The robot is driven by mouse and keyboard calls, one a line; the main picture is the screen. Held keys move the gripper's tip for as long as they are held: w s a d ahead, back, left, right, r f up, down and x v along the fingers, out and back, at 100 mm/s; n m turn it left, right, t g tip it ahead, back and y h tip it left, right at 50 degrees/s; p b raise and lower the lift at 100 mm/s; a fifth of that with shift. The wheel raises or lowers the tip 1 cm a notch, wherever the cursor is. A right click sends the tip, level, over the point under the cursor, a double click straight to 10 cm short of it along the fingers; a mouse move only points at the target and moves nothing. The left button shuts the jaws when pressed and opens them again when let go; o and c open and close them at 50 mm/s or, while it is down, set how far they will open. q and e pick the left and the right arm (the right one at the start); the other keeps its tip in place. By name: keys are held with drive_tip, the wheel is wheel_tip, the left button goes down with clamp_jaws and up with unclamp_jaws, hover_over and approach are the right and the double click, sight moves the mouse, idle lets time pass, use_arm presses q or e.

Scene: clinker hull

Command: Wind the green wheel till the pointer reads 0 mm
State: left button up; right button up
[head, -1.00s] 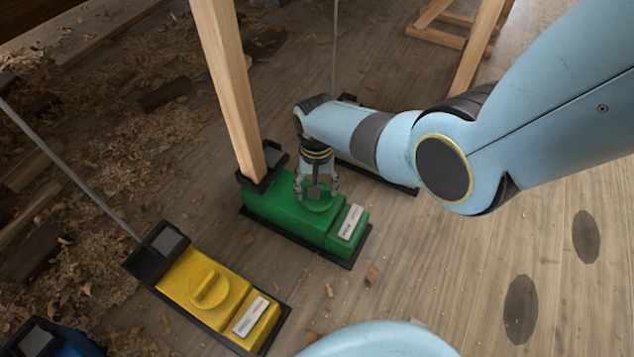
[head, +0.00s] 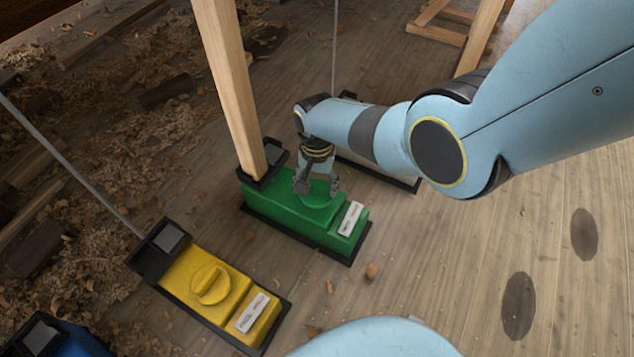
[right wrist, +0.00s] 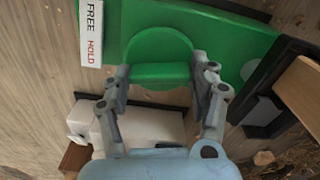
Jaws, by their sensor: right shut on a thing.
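The green box (head: 275,209) stands on the floor in the middle of the head view, with its round green wheel (head: 318,196) on top. My right gripper (head: 317,187) comes down on the wheel from above. In the right wrist view the gripper (right wrist: 163,75) has its two fingers at either end of the wheel's raised bar (right wrist: 160,71), shut on it. A white label (right wrist: 91,32) on the green box reads FREE and HOLD; it also shows in the head view (head: 350,218). No pointer or mm scale is readable. My left gripper is not in view.
A yellow box (head: 190,272) with a similar knob stands at front left, and a blue box (head: 50,338) at the lower left corner. A wooden post (head: 232,95) rises behind the green box. A pale box (right wrist: 150,125) stands beside it. Floor at right is clear.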

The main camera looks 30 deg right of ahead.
sight(317, 185)
drive_tip(key=o, duration=1.2)
drive_tip(key=shift+r, duration=0.15)
wheel_tip(317, 185, up, 12)
drive_tip(key=shift+f, duration=0.15)
